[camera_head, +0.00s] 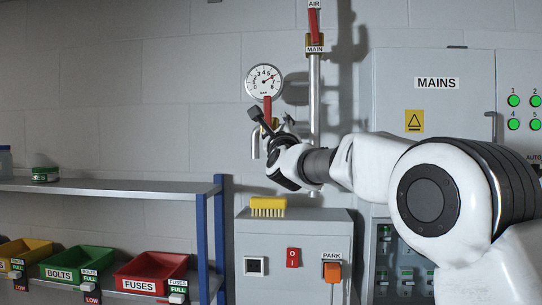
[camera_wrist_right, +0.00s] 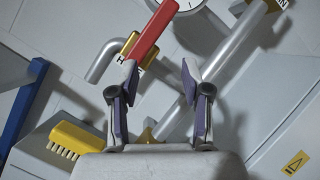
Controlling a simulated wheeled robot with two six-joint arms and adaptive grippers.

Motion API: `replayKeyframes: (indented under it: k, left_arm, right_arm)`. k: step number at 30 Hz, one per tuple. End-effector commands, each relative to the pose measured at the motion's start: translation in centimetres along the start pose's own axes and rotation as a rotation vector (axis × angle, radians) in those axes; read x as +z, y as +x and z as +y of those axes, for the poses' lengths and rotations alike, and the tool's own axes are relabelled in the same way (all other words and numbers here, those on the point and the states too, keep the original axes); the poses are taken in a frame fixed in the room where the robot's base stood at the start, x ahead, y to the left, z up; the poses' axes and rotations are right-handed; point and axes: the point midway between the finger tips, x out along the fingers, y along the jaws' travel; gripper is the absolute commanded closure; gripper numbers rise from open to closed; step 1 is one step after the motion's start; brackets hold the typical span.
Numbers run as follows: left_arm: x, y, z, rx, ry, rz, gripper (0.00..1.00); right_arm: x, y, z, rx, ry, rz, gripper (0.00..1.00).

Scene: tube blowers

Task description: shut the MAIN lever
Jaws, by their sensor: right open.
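The MAIN lever (camera_head: 314,25) is a red handle at the top of the head view, upright in line with its vertical pipe (camera_head: 315,95). The MAIN lever's handle is not visible there. My left gripper is not in view.
A round gauge (camera_head: 264,82) hangs left of the pipe. The grey MAINS cabinet (camera_head: 437,60) stands to the right. A yellow brush (camera_head: 268,207) lies on a grey box (camera_head: 295,219) below. A shelf (camera_head: 110,188) with bins stands at left.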

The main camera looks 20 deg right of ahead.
Motion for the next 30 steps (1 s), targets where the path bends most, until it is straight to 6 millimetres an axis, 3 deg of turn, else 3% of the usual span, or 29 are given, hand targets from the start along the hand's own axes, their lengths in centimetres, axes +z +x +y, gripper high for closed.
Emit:
replayKeyframes:
  k: [3, 9, 26, 28, 30]
  left_arm:
    - [0.0, 0.2, 0.0, 0.0, 0.0, 0.0, 0.6]
    - [0.0, 0.3, 0.0, 0.0, 0.0, 0.0, 0.6]
    - [0.0, 0.3, 0.0, 0.0, 0.0, 0.0, 0.6]
    - [0.0, 0.3, 0.0, 0.0, 0.0, 0.0, 0.6]
    - [0.0, 0.4, 0.0, 0.0, 0.0, 0.0, 0.6]
  right_arm:
    - [-1.8, -0.3, 2.4, 0.036, -0.06, 0.02, 0.52]
    - [-3.8, -0.8, 5.0, 0.078, -0.13, 0.041, 0.52]
    - [-4.3, -1.0, 5.6, 0.089, -0.149, 0.046, 0.52]
    - [-5.1, -1.2, 6.6, 0.107, -0.172, 0.054, 0.52]
    - [-7.3, -1.9, 9.4, 0.157, -0.244, 0.074, 0.52]
